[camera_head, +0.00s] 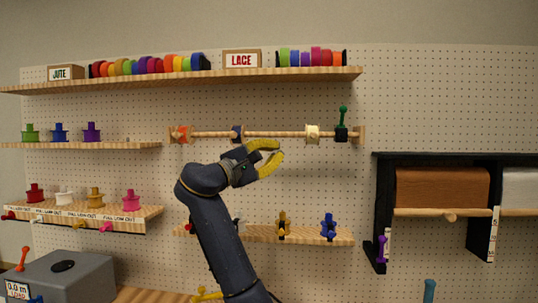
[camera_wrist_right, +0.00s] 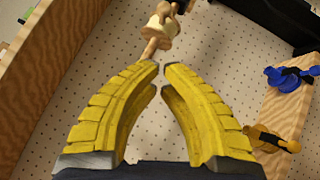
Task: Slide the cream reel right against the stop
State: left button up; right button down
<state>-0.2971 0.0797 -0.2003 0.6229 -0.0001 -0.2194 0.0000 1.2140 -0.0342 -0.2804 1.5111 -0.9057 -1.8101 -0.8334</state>
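The cream reel (camera_head: 313,134) sits on a horizontal wooden rod (camera_head: 270,134). The stop, a black block (camera_head: 341,134) with a green knob on top, is right of the reel, with a short stretch of rod between them. My right gripper (camera_head: 281,150) has yellow fingers and is below and left of the reel, not touching it. In the right wrist view the fingertips (camera_wrist_right: 161,66) stand a little apart with nothing between them. The cream reel (camera_wrist_right: 161,25) shows beyond the tips. My left gripper is not in view.
An orange reel (camera_head: 182,134) and a dark blue reel (camera_head: 236,133) are also on the rod, left of the cream one. A shelf of colourful rolls (camera_head: 150,66) runs above. A lower shelf (camera_head: 265,236) holds yellow and blue spools. A black-framed unit (camera_head: 380,190) stands at right.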

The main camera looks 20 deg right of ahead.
aim_at(307, 137)
jog(key=shift+s+d+r, duration=0.1)
jog(key=shift+d+r, duration=0.4)
jog(key=shift+d, duration=0.95)
jog(key=shift+s+d+r, duration=0.1)
jog(key=shift+d+r, duration=0.45)
jog(key=shift+d, duration=0.85)
jog(key=shift+s+d+r, duration=0.1)
jog(key=shift+d+r, duration=0.4)
jog(key=shift+d, duration=0.95)
